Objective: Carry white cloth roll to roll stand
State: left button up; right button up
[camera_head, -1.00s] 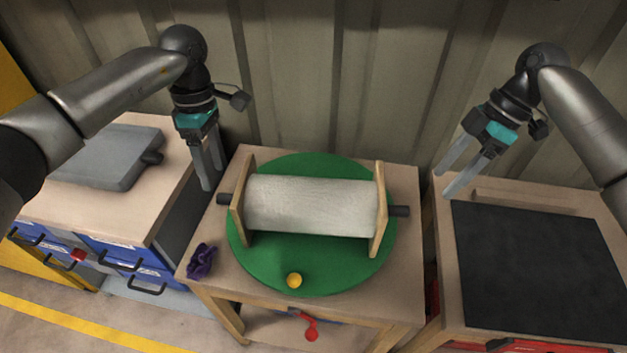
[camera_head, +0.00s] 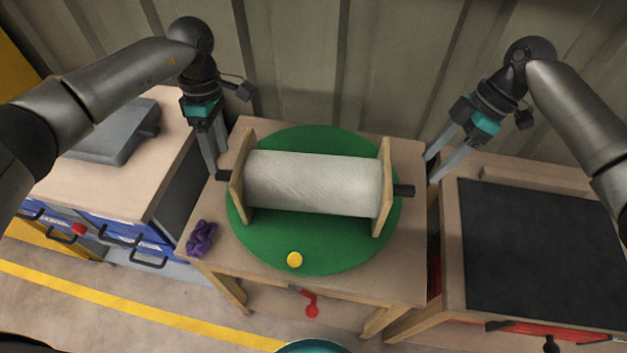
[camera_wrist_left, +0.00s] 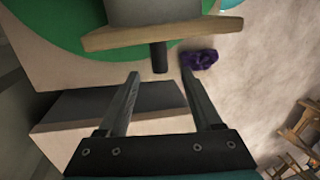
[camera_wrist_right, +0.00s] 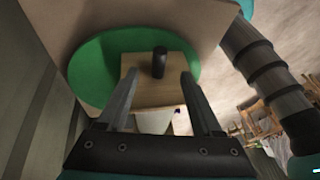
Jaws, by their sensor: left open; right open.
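The white cloth roll (camera_head: 314,183) lies level between two wooden end plates, the left one (camera_head: 242,176) and the right one (camera_head: 385,187). They rest on a round green disc (camera_head: 340,253) on a wooden table. A dark rod end (camera_head: 404,191) sticks out at the right and another (camera_head: 222,175) at the left. My left gripper (camera_head: 218,172) is open beside the left rod end, which shows ahead of its fingers in the left wrist view (camera_wrist_left: 159,57). My right gripper (camera_head: 430,172) is open and empty, right of the right rod end, seen ahead of its fingers in the right wrist view (camera_wrist_right: 159,62).
A drawer cabinet (camera_head: 130,195) stands left. A bench with a black mat (camera_head: 540,260) stands right. A ribbed wall (camera_head: 340,60) closes the back.

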aim_at(410, 186)
pick_arm(q)
jog(key=f, duration=0.3)
jog(key=s+f, duration=0.1)
jog(key=f, duration=0.2)
jog(key=s+f, duration=0.1)
jog(key=f, duration=0.2)
jog(key=shift+f, duration=0.35)
pick_arm(e)
jog(key=x, duration=0.9)
jog(key=shift+a+f, duration=0.15)
jog(key=shift+f, duration=0.25)
pick_arm(q)
jog(key=shift+c, duration=0.3)
pick_arm(e)
jog(key=shift+c, duration=0.4)
pick_arm(q)
grip_shut()
pick_arm(e)
grip_shut()
pick_arm(q)
jog(key=shift+w+r, duration=0.1)
pick_arm(e)
jog(key=shift+r, duration=0.1)
